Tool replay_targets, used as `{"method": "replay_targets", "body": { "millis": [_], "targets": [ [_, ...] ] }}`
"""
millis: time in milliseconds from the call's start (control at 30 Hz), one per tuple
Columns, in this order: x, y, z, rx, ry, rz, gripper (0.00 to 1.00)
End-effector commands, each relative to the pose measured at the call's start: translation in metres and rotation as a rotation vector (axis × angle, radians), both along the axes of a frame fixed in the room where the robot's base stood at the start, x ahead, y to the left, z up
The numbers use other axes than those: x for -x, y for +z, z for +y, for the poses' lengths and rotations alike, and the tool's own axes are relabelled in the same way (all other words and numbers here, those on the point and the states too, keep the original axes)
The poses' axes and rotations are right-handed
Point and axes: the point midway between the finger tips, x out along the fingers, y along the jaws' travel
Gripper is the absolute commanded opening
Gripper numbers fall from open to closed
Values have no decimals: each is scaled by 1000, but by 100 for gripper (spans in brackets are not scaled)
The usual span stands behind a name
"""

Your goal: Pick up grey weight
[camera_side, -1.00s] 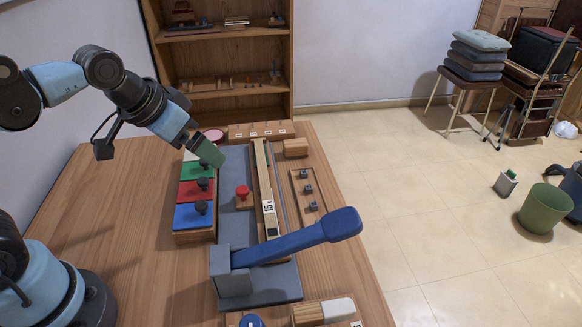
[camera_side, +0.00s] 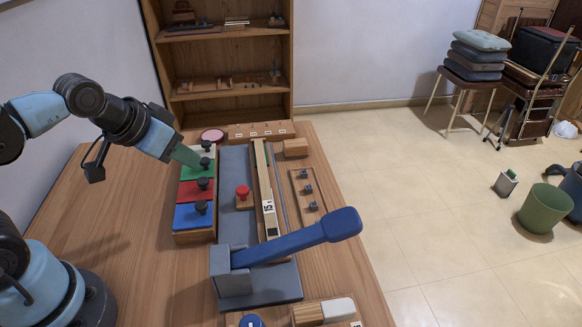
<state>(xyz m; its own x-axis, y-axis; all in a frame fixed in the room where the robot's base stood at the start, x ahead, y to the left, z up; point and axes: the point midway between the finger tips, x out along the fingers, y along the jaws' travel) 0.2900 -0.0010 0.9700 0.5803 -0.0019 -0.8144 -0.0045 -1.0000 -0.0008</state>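Several small grey pieces (camera_side: 309,188) stand in a row on a narrow wooden strip right of the keys. Which one is the grey weight I cannot tell. My gripper (camera_side: 192,162) has a green end and is over the far end of this row, left of the knob on the pale key. It is apart from the small grey pieces. Its fingers are too small to tell apart.
A large blue lever (camera_side: 300,241) on a grey base crosses the front of the board. A red button (camera_side: 243,193) stands mid-board beside a long wooden bar (camera_side: 263,180). A wooden block (camera_side: 295,147) lies at back right. The table's left (camera_side: 120,200) is clear.

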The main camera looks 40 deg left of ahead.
Motion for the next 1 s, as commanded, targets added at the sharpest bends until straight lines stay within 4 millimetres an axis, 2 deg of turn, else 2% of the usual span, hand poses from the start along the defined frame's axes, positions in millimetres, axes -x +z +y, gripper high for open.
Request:
{"method": "replay_targets", "body": {
  "millis": [133, 267, 467, 700, 833, 1000],
  "targets": [
    [-10, 5, -13, -7, -65, 21, 23],
    [-28, 10, -39, -21, -190, 61, 23],
    [-58, 8, -91, -49, -416, 127, 23],
    [-81, -7, -154, -76, -662, 189, 23],
    [-86, -15, -174, -84, -742, 207, 23],
    [-89, -23, -185, -89, -780, 215, 23]
  ]
}}
